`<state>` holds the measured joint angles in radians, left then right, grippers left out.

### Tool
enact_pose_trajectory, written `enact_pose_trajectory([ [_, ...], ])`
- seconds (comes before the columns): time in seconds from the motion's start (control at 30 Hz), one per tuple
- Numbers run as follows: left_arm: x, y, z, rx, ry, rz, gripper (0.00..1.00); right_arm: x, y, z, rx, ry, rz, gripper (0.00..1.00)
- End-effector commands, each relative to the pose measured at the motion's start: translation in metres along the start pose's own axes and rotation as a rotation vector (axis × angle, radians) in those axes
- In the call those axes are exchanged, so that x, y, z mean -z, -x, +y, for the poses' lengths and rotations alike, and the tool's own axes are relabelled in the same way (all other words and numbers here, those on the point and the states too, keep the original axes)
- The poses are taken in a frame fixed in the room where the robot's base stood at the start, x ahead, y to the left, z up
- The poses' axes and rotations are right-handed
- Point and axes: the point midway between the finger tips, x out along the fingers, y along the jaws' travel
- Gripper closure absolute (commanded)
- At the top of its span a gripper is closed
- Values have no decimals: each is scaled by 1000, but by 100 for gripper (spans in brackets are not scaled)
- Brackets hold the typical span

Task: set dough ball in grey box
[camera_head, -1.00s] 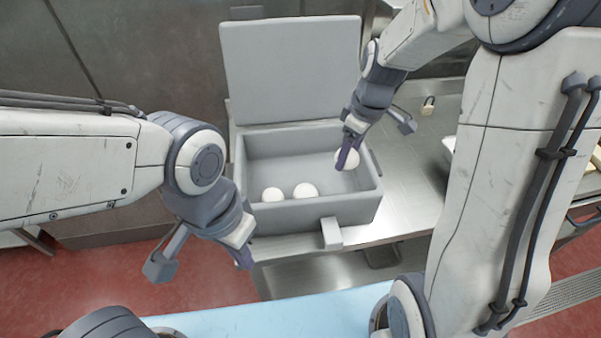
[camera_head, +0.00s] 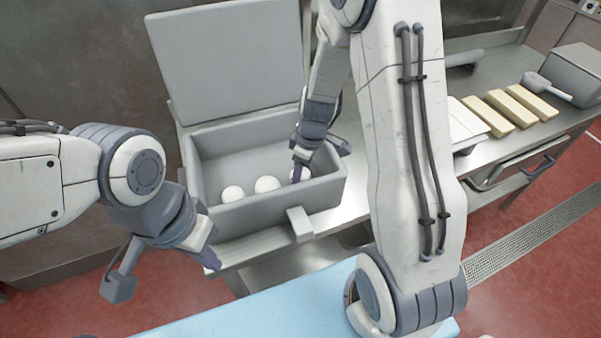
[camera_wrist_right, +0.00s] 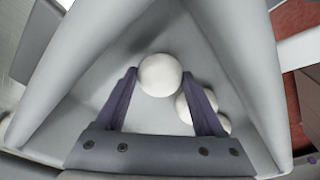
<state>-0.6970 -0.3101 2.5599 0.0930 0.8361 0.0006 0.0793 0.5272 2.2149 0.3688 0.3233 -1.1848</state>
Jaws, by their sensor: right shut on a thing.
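The grey box (camera_head: 325,193) stands on the metal counter with its lid (camera_head: 230,55) raised. Two white dough balls, one at the left (camera_head: 232,194) and one beside it (camera_head: 267,184), lie on its floor. My right gripper (camera_head: 300,171) reaches down inside the box, shut on a third dough ball (camera_wrist_right: 160,75), which is low and near the other two. Its finger covers part of that ball in the head view. In the right wrist view the other balls are partly behind a finger. My left gripper (camera_head: 165,271) is open and empty, in front of the box's left side.
Several pale yellow blocks (camera_head: 487,117) lie on the counter to the right, with a grey container (camera_head: 575,75) beyond them. A light blue surface (camera_head: 250,315) is in front of the box. The box walls stand close around my right gripper.

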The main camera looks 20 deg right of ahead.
Motion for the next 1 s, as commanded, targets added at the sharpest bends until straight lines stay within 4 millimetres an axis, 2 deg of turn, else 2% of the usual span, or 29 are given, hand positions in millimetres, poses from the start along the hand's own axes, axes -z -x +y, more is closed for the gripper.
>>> enact_pose_trajectory([
  [0.1,0,-1,0,0,0,0,100,-1,-11,-1,0,1,-1,88],
  [0.5,0,-6,0,0,0,0,100,-1,-16,0,-2,2,0,88],
  [0.53,0,-5,0,0,0,0,100,-1,-15,0,-1,2,0,22],
  [0.6,0,-4,0,0,0,0,100,-1,-14,0,-1,1,0,0],
  [0.87,0,-3,0,0,0,0,100,-1,-13,0,-1,1,0,0],
  [1.0,0,1,0,0,0,0,100,0,-1,1,-4,3,4,0],
])
